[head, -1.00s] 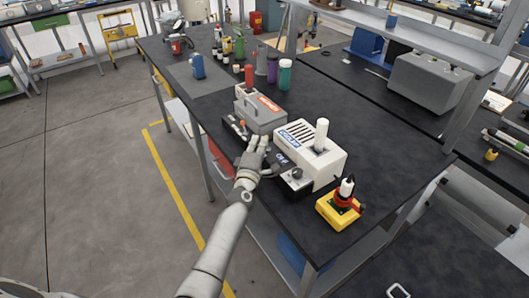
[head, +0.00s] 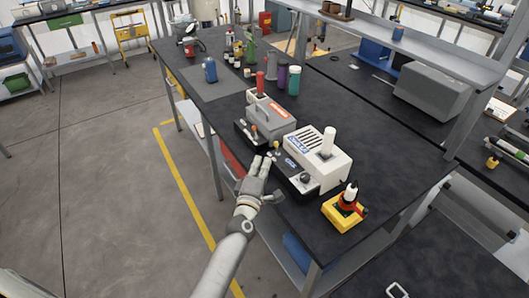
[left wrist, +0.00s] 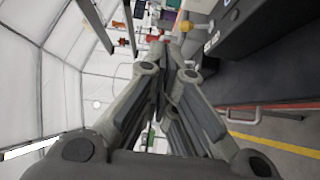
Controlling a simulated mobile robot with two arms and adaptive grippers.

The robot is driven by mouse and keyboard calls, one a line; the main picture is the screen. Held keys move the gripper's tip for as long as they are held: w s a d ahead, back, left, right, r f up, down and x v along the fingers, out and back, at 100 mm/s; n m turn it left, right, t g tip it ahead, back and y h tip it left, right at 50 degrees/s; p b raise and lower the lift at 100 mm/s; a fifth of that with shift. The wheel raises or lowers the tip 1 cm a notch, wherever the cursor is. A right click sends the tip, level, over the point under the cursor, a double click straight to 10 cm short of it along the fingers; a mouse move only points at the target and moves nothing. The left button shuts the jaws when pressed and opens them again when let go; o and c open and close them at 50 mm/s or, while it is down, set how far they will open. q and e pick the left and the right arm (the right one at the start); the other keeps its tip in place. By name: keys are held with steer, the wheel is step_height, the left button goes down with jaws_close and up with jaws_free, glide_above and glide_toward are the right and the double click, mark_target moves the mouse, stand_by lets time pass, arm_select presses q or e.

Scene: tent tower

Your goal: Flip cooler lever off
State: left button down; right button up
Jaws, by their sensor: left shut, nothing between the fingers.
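The cooler (head: 333,163) is a white box with a slotted top, a blue-lettered label and a white cylinder on top, standing near the bench's front edge. A black control base (head: 290,171) with a round dark knob lies in front of it. A small lever with an orange-tan tip (head: 276,149) stands at the left end of this base; its on or off setting cannot be told. My left gripper (head: 264,166) is shut and empty at the bench's front edge, just below and left of the lever, seemingly apart from it. Its closed fingers (left wrist: 165,78) fill the left wrist view's middle. My right gripper is not in view.
A grey box with a red label (head: 270,114) stands left of the cooler, with another small lever (head: 254,131) before it. A yellow box with a red and white top (head: 345,211) stands right. Several bottles are farther back. The floor left of the bench is clear.

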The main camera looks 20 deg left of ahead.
arm_select(q)
steer(key=shift+s+d+r+p, duration=0.1)
steer(key=shift+s+r+p, duration=0.15)
steer(key=shift+s, duration=0.6)
steer(key=shift+s+r+p, duration=0.1)
steer(key=shift+s+r, duration=0.2)
steer(key=shift+s, duration=0.5)
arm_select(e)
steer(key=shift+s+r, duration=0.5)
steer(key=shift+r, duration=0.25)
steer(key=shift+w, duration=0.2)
